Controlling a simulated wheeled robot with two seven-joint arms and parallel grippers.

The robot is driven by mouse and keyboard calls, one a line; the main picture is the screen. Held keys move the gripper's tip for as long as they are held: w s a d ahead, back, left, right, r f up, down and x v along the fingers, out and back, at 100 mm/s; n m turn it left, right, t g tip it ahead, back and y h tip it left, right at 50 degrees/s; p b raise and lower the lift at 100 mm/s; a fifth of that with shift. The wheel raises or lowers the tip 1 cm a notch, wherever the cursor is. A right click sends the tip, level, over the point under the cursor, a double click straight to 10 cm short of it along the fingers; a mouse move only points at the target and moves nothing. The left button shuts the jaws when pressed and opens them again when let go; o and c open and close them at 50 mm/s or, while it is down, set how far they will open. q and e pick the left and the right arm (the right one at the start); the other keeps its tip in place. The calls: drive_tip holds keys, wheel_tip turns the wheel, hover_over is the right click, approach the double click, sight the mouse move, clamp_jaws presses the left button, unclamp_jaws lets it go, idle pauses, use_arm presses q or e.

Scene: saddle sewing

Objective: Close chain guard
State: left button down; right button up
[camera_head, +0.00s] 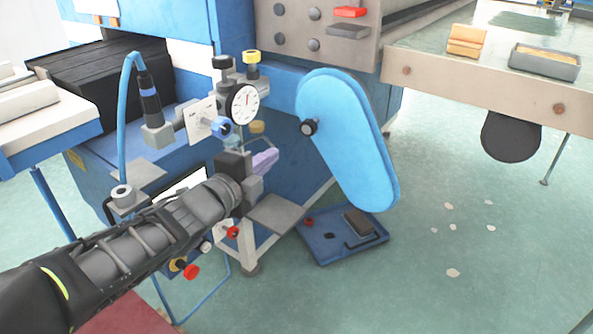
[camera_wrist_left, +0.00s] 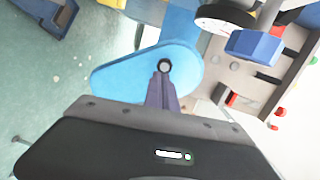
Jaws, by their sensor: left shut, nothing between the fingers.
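The chain guard (camera_head: 348,140) is a light blue rounded plate on the side of the blue machine, slanting from upper left to lower right. A round black knob (camera_head: 309,127) sits near its left edge. My left gripper (camera_head: 268,158) is to the left of the guard, with its purple fingers shut and empty, a little short of the knob in the picture. In the left wrist view the guard (camera_wrist_left: 135,75) lies ahead of the fingers (camera_wrist_left: 163,75), and the knob (camera_wrist_left: 165,65) shows at their tips. I cannot tell whether they touch. My right gripper is not in view.
A dial gauge (camera_head: 243,104) with valves stands just above my left gripper. A blue pedal plate (camera_head: 342,238) lies on the floor below the guard. A steel table (camera_head: 480,75) with a tray is at the right. The floor at lower right is open.

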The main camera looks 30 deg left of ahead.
use_arm(q)
drive_tip(key=s, duration=0.1)
drive_tip(key=s+b, duration=0.1)
drive_tip(key=s+d+t+b, duration=0.1)
drive_tip(key=shift+f+m, duration=0.25)
drive_tip(key=shift+m, duration=0.15)
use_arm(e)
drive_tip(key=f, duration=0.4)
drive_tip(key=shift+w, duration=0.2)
use_arm(q)
drive_tip(key=shift+a, duration=0.1)
drive_tip(key=p, duration=0.9)
approach(303, 131)
drive_tip(key=w, duration=0.3)
drive_tip(key=w+b, duration=0.1)
drive_tip(key=w, duration=0.1)
drive_tip(key=shift+w+a+f, duration=0.1)
drive_tip(key=shift+w+a, duration=0.25)
drive_tip(key=shift+w, duration=0.5)
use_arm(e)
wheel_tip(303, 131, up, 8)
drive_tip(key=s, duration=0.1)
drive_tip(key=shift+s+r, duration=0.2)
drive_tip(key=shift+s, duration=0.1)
